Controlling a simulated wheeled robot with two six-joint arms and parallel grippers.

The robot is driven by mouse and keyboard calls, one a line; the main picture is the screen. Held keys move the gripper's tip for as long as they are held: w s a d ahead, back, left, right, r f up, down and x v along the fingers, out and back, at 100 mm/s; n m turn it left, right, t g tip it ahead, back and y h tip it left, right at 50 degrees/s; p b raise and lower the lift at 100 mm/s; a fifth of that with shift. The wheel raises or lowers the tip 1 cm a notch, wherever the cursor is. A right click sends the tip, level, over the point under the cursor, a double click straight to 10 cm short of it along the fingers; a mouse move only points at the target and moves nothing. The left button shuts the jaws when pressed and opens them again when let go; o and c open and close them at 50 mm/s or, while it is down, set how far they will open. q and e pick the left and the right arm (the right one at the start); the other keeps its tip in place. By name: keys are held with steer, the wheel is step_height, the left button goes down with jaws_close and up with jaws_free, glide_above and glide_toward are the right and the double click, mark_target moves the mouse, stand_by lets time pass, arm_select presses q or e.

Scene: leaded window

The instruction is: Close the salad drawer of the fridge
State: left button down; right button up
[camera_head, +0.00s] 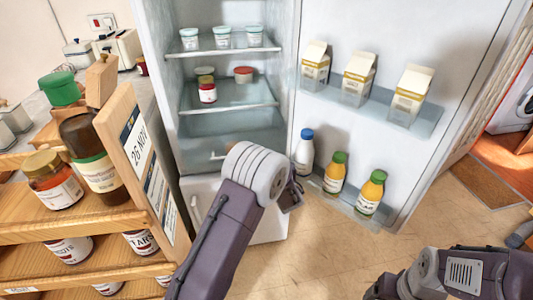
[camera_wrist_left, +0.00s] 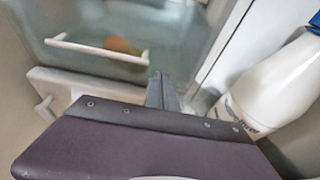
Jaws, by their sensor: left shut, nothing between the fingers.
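The salad drawer (camera_head: 205,150) is the translucent grey bin low in the fridge, below the glass shelves. Its left part shows in the head view; my left arm covers the right part. In the left wrist view its front (camera_wrist_left: 180,30) carries a white bar handle (camera_wrist_left: 95,48), with blurred orange and green contents behind. I cannot tell how far it stands out. My left gripper (camera_head: 292,196) is in front of the fridge, mostly behind its own wrist. Its fingers (camera_wrist_left: 162,92) are shut, empty and below the handle. Only a dark part of my right gripper shows at the bottom edge.
The open fridge door (camera_head: 400,45) is at right, with cartons above and a milk bottle (camera_head: 305,150) and juice bottles below. The milk bottle (camera_wrist_left: 275,85) is close to my left gripper. A wooden jar rack (camera_head: 75,225) crowds the left. Floor between is clear.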

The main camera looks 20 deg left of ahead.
arm_select(q)
steer(key=r+x, duration=0.1)
steer(key=x, duration=0.7)
steer(key=shift+w, duration=0.15)
arm_select(e)
steer(key=shift+f, duration=0.4)
arm_select(q)
steer(key=shift+b, duration=0.3)
